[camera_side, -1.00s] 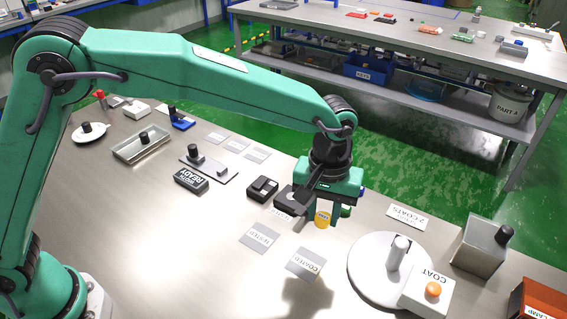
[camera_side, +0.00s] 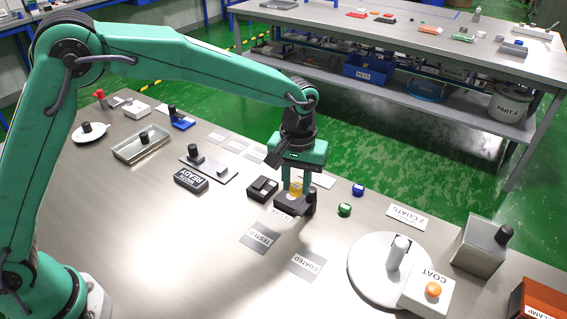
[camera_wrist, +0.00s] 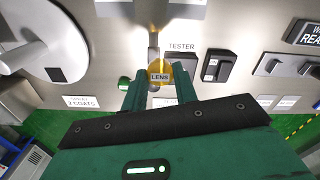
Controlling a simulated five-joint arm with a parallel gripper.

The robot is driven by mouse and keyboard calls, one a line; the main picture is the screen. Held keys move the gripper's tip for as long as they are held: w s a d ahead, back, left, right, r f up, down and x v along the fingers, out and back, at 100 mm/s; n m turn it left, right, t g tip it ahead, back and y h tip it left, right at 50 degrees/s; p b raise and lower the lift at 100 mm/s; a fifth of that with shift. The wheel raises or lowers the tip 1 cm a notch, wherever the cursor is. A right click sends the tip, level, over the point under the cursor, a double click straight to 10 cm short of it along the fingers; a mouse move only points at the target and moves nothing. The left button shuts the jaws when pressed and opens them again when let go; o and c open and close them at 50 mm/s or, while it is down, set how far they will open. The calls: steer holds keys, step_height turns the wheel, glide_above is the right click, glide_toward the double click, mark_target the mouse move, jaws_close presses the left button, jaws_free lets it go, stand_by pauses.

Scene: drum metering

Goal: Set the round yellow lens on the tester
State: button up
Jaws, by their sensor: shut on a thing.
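The round yellow lens (camera_side: 296,188) is between the fingers of my gripper (camera_side: 295,192), which is shut on it. In the wrist view the lens (camera_wrist: 160,66) bears a LENS label and sits between the green fingertips (camera_wrist: 160,78). The tester (camera_side: 284,204) is a dark, low block directly under the lens, partly hidden by my gripper. Its TESTER label (camera_wrist: 182,46) shows beside the lens in the wrist view. I cannot tell whether the lens touches the tester.
A black two-part box (camera_side: 262,188) stands close left of the tester. A green item (camera_side: 344,209) and a blue item (camera_side: 358,189) lie to the right. The white coating disc (camera_side: 366,278) is further right. Flat TESTED (camera_side: 261,238) and COATED (camera_side: 307,263) cards lie in front.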

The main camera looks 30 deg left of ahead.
steer(key=w+a+f, duration=0.4)
steer(key=w, duration=0.1)
steer(key=shift+w+a+f, duration=0.1)
steer(key=shift+w+a, duration=0.1)
steer(key=shift+f, duration=2)
steer(key=o, duration=0.7)
steer(key=shift+f, duration=0.1)
steer(key=shift+c, duration=0.2)
step_height(320, 180, up, 12)
